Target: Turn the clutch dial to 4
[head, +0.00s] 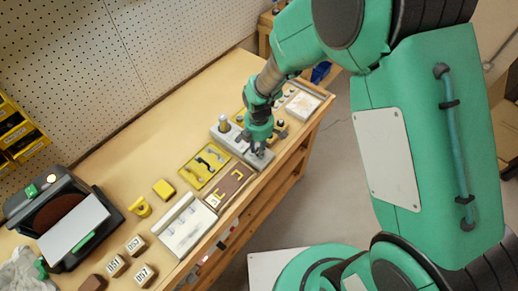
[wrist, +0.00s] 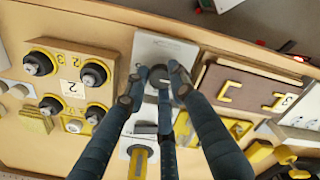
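My gripper (head: 258,150) points down over the near end of a light grey plate (head: 242,143). In the wrist view my gripper (wrist: 157,82) has its dark fingertips close around a small dark round knob on the grey plate (wrist: 165,47). The fingers cover most of the knob, and I cannot tell whether they touch it. No number for this knob is readable. I cannot tell whether it is the clutch dial. A second dark dial with a yellow bar (wrist: 139,160) shows below it, partly behind the fingers.
A wooden block (wrist: 70,80) with several black knobs in yellow rings and a "2" card stands left in the wrist view. A brown panel with yellow brackets (wrist: 240,90) lies right. The bench's near edge (head: 240,215) is close; several numbered blocks (head: 116,265) stand at the front.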

